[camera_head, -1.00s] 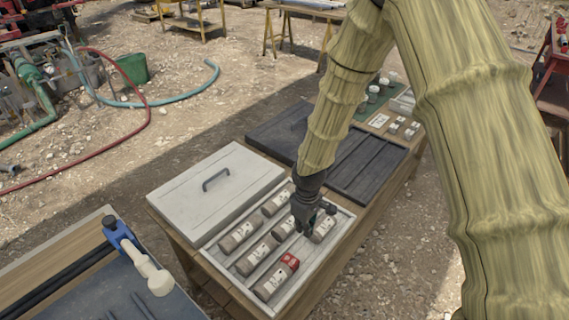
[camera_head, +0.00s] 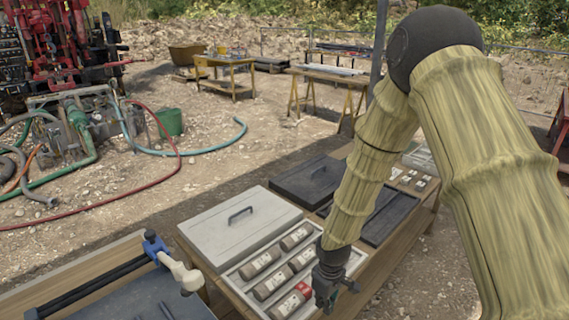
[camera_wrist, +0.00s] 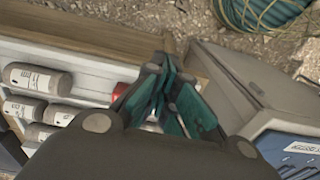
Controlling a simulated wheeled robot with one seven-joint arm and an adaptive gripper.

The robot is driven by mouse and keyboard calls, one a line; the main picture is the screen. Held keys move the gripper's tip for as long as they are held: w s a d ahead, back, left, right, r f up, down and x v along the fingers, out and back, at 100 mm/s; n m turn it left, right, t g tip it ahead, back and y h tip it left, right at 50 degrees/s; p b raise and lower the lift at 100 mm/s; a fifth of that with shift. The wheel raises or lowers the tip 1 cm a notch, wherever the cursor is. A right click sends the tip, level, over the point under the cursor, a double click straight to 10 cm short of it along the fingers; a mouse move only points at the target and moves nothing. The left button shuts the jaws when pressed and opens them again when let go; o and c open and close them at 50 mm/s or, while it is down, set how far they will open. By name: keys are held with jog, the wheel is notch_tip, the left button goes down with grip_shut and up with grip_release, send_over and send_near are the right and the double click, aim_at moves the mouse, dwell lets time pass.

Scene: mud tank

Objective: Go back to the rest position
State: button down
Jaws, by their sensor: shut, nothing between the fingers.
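My gripper (camera_head: 327,291) is above the near right part of a white tray (camera_head: 256,300) that holds several labelled core samples. In the wrist view my gripper (camera_wrist: 172,92) has its teal-padded fingers together with nothing visible between them. Whether the gripper touches the tray cannot be told.
A grey lid with a handle (camera_head: 240,225) lies beyond the tray on the wooden table. Dark trays (camera_head: 308,180) lie behind. Hoses (camera_head: 190,150) cross the gravel farther off.

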jog(key=s+d+f+m+y, duration=0.1)
jog(key=s+d+f+m, duration=0.1)
jog(key=s+f, duration=0.55)
jog(key=s+d+f+m, duration=0.2)
jog(key=s+f+m, duration=0.1)
jog(key=s+f, duration=0.4)
jog(key=s+d+f+m, duration=0.1)
jog(key=s+d+m, duration=0.1)
jog(key=s, duration=0.6)
jog(key=s+d+f+m+h+b, duration=0.1)
jog(key=s+d+f+m, duration=0.1)
jog(key=s+d, duration=0.3)
jog(key=s, duration=0.3)
jog(key=shift+s+d+f, duration=0.15)
jog(key=shift+s, duration=0.15)
